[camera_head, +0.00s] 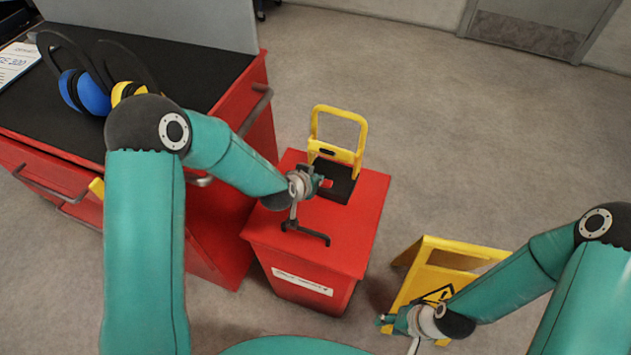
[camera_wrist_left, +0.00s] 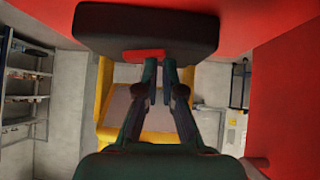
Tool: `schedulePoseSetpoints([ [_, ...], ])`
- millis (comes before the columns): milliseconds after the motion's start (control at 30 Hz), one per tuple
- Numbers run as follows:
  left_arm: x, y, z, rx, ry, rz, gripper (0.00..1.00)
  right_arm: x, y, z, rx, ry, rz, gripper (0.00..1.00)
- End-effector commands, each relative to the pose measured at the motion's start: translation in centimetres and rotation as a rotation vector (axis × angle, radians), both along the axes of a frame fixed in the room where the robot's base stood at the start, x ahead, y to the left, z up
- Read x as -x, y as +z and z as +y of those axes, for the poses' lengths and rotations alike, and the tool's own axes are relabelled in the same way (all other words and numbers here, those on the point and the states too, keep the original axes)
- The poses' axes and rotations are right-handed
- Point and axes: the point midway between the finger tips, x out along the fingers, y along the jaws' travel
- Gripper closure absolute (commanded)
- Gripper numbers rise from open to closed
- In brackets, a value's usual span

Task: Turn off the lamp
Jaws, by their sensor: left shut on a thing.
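The lamp has a black base (camera_head: 345,190) and an upright yellow frame (camera_head: 337,110), and it stands on a red cabinet (camera_head: 360,235). A small red switch (camera_wrist_left: 145,55) shows on the near face of the black base in the left wrist view. My left gripper (camera_head: 322,182) is at that face, its fingers (camera_wrist_left: 159,72) close together with their tips at the red switch. The fingertips hide part of the switch. My right gripper (camera_head: 382,320) is low at the right, by a yellow warning sign, away from the lamp; its finger gap is too small to judge.
The yellow warning sign (camera_head: 428,270) stands on the floor right of the cabinet. A red workbench with a black top (camera_head: 190,65) stands at the left, with blue earmuffs (camera_head: 88,92) on it. The grey floor (camera_head: 470,130) beyond is clear.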

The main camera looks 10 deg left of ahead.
Motion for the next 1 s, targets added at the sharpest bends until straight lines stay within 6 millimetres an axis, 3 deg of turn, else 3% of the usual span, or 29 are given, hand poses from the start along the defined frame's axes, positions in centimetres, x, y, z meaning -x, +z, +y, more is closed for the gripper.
schedulePoseSetpoints([
  [33, 0.8, -1.3, 0.1, 0.002, 0.001, 0.035, 1.00, 0.0, -0.1, 0.0, 0.000, 0.000, 0.000, 0.60],
  [700, 1.0, -0.8, -1.9, 0.001, -0.009, 0.032, 1.00, 0.0, 0.3, 0.0, 0.000, 0.000, 0.000, 0.60],
  [867, 0.9, 0.3, -1.8, 0.001, -0.009, 0.028, 1.00, 0.0, 0.9, 0.0, 0.000, 0.000, 0.000, 0.60],
  [1000, 0.7, 2.6, -1.3, 0.002, -0.003, 0.015, 1.00, 0.0, 2.2, 0.0, 0.000, 0.000, 0.000, 0.60],
])
